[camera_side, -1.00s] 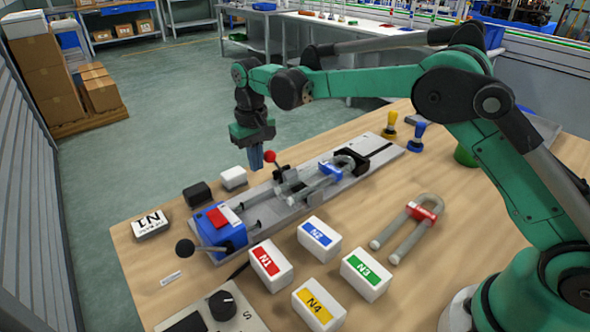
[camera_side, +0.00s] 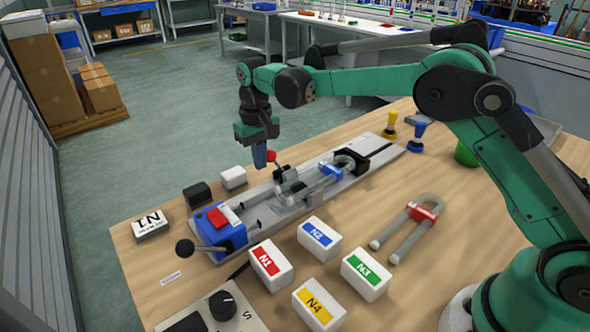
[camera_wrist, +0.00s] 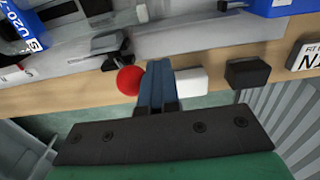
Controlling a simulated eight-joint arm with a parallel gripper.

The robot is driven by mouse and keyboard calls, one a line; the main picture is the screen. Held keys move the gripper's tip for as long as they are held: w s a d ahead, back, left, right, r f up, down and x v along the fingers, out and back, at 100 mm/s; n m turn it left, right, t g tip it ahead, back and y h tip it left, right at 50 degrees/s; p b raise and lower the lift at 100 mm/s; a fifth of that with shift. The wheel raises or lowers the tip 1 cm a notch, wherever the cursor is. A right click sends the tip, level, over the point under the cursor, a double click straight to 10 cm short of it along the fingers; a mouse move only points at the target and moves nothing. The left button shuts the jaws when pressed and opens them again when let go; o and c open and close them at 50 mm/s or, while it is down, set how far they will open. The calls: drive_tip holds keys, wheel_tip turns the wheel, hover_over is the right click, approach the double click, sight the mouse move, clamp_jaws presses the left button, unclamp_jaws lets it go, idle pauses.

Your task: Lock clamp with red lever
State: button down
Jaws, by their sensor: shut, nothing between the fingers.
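The clamp's red ball lever (camera_side: 271,156) stands up on the grey rail fixture (camera_side: 385,155), at the far side of the clamp block (camera_side: 287,175). My gripper (camera_side: 259,166), with blue fingers, is shut and empty, pointing down just left of the red ball. In the wrist view the red ball (camera_wrist: 130,80) is immediately left of my closed fingers (camera_wrist: 158,82), seemingly touching or nearly so. A glass U-tube with a blue label (camera_side: 328,169) lies in the fixture by the clamp. The gripper partly hides the lever's surroundings.
A blue burner unit (camera_side: 222,232) with a black-knobbed lever (camera_side: 185,248) sits at the rail's left end. White block (camera_side: 233,178) and black block (camera_side: 197,195) lie behind the rail. Several labelled boxes, such as N1 (camera_side: 270,267), and a red-labelled U-tube (camera_side: 421,213) lie in front.

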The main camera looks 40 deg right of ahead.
drive_tip(key=shift+a, duration=0.3)
drive_tip(key=shift+r, duration=0.3)
wheel_tip(320, 180, up, 8)
drive_tip(key=shift+f, duration=0.25)
